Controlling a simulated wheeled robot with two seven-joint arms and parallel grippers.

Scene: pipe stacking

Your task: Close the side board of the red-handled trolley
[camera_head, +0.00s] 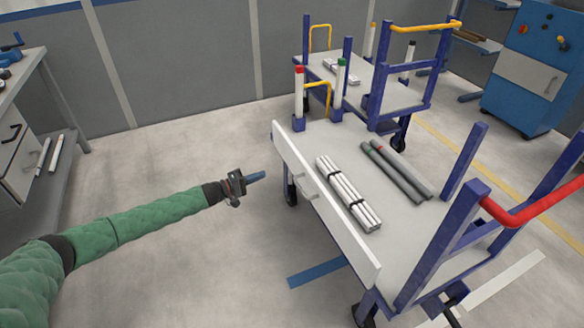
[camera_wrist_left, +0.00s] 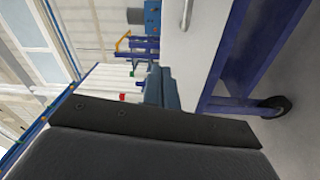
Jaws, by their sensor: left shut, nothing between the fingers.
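The red-handled trolley stands at the right in the head view, with a blue frame and a red handle (camera_head: 535,207) at its near right end. Its white side board (camera_head: 320,205) stands upright or nearly so along the trolley's left edge; I cannot tell whether it is latched. The board also shows in the left wrist view (camera_wrist_left: 190,45), close to the gripper. My left gripper (camera_head: 257,176) is shut and empty, left of the board and apart from it, pointing toward it. It also shows in the left wrist view (camera_wrist_left: 160,88). My right gripper is not in view.
A bundle of white pipes (camera_head: 347,193) and dark grey pipes (camera_head: 397,170) lie on the trolley deck. A yellow-handled trolley (camera_head: 360,95) stands behind. A workbench (camera_head: 25,130) is at the left and a blue machine (camera_head: 535,75) at the back right. Floor around my left arm is clear.

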